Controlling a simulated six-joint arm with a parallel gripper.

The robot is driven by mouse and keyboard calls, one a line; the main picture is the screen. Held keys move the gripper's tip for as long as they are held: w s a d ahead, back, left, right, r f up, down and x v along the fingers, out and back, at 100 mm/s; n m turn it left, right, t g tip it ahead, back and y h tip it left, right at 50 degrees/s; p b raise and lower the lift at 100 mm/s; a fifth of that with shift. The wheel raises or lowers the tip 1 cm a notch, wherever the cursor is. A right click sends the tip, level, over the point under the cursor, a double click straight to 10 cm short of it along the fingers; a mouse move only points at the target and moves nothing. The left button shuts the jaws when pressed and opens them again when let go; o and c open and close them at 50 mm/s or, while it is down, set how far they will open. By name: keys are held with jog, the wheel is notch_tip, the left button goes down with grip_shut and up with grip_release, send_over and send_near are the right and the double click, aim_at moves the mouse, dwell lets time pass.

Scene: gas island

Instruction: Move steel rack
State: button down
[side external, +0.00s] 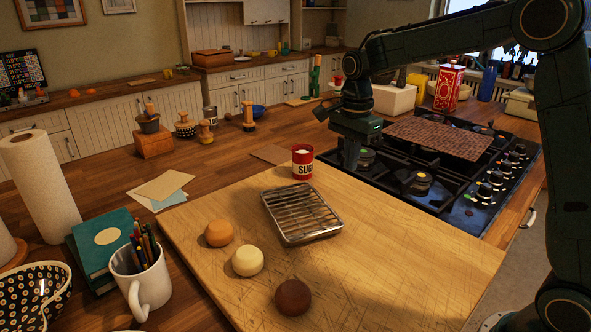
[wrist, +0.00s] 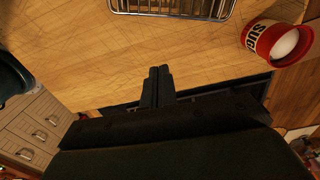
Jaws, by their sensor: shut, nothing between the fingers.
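The steel rack (side external: 300,213) is a silver wire rack in a shallow rectangular frame. It lies flat on the wooden board (side external: 420,265), right of the round buns, and looks empty. In the wrist view part of the rack (wrist: 172,8) shows at the top edge. My gripper (side external: 352,165) points down near the hob's left edge, behind and to the right of the rack and apart from it. In the wrist view my gripper's fingers (wrist: 158,75) are together with nothing between them.
A red sugar tin (side external: 302,162) stands at the board's back edge, between the rack and my gripper; it also shows in the wrist view (wrist: 275,40). An orange bun (side external: 219,233), a cream bun (side external: 248,260) and a brown bun (side external: 293,298) lie on the board. The hob (side external: 480,205) is at right.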

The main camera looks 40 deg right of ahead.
jog(key=n, duration=1.1)
send_near(297, 186)
jog(key=w+d, duration=0.2)
jog(key=shift+w+a+r+n, duration=0.3)
jog(key=shift+w+r+n, duration=0.05)
jog(key=shift+n, duration=0.45)
jog(key=shift+f, duration=0.15)
jog(key=shift+f, duration=4.9)
jog(key=shift+s+a, duration=0.45)
jog(key=shift+s, duration=0.25)
jog(key=shift+s+a, duration=0.4)
jog(key=shift+s, duration=0.3)
jog(key=shift+r, duration=0.15)
